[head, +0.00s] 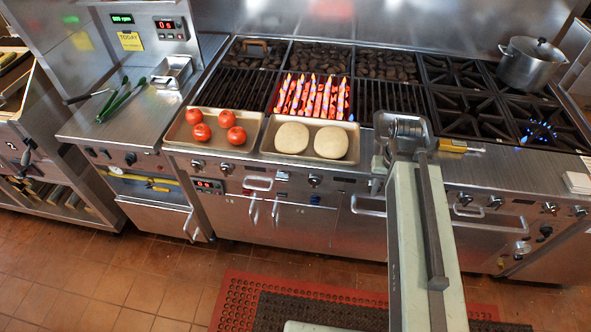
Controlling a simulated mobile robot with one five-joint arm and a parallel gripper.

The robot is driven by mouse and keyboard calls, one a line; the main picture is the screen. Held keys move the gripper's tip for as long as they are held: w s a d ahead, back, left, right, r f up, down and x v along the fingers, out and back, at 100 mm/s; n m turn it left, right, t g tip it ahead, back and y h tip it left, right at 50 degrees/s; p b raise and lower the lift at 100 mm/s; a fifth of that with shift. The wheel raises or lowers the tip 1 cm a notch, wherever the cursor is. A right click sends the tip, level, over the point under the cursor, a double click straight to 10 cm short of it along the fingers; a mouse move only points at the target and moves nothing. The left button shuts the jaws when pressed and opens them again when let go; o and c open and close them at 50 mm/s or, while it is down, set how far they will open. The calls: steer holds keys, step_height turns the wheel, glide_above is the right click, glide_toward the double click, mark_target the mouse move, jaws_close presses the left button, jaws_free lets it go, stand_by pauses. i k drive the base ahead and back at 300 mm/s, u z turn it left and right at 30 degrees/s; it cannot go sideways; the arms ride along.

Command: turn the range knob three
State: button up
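The range's steel front panel carries a row of round knobs. Two knobs, a left one (197,164) and its neighbour (227,169), sit below the tomato tray. Another knob (315,180) sits below the bun tray. More knobs (465,199) (550,207) show to the right of my arm. No readable numbers mark knob three, so I cannot tell which it is. My arm reaches up from the bottom, with my gripper (402,132) at its far end near the range's front edge. The arm hides part of the panel. I cannot make out the fingers.
A tray of tomatoes (184,133) and a tray with two buns (268,145) rest along the front edge. Flames (312,96) burn on the grill behind. A blue burner flame (540,130) and a pot (530,64) are at right. A red-edged mat (232,306) lies on the floor.

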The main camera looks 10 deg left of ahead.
mark_target(282, 175)
steer(key=u, duration=0.1)
steer(key=k, duration=0.5)
steer(key=u, duration=3.55)
steer(key=k, duration=0.6)
steer(key=z, duration=0.15)
